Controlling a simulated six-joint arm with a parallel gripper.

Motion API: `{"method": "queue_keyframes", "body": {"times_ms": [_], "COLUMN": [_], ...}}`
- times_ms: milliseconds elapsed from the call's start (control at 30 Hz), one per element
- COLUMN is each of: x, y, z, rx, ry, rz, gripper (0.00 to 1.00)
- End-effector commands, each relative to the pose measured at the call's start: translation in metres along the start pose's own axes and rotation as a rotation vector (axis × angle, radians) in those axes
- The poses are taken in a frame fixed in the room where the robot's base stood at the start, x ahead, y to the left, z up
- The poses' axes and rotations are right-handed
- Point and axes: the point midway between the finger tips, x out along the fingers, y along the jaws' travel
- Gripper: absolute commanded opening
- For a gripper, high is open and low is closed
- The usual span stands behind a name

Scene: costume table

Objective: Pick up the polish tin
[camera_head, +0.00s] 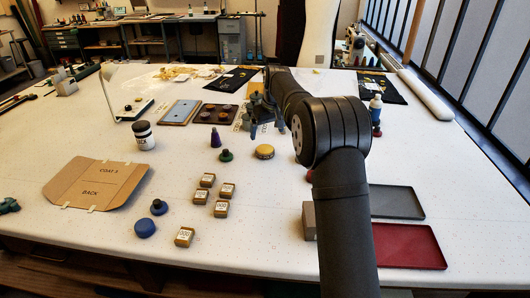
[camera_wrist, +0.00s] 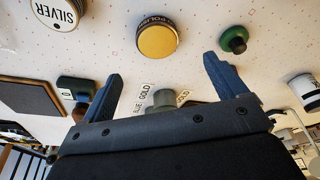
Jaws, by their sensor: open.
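The polish tin (camera_head: 264,152) is a short round tin with a yellow top and a dark side, on the white table. In the wrist view the polish tin (camera_wrist: 157,40) lies ahead of the fingertips, roughly midway between them, with POLISH lettering on its dark side. My gripper (camera_head: 267,131) hangs just behind the tin in the head view. In the wrist view my gripper (camera_wrist: 163,67) is open, its two blue fingers wide apart, with nothing held. The tin is apart from both fingers.
A green-based knobbed piece (camera_head: 226,155) stands left of the tin; a purple cone (camera_head: 215,137) is behind it. Several small labelled boxes (camera_head: 221,208) stand in front. A SILVER-labelled round lid (camera_wrist: 58,12) shows in the wrist view. Red tray (camera_head: 408,246) is at front right.

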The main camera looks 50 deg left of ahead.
Motion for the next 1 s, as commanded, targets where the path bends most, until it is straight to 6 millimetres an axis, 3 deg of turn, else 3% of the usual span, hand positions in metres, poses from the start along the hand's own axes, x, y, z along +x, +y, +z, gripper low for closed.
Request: {"method": "queue_keyframes", "body": {"times_ms": [133, 467, 733, 1000], "x": [0.028, 0.049, 0.088, 0.092], "y": [0.000, 0.001, 0.004, 0.004], "z": [0.000, 0.000, 0.000, 0.000], "rx": [0.000, 0.001, 0.001, 0.001], "ry": [-0.002, -0.001, -0.002, 0.000], "rz": [-0.001, 0.000, 0.000, 0.000], "gripper": [0.90, 0.90, 0.90, 0.88]}}
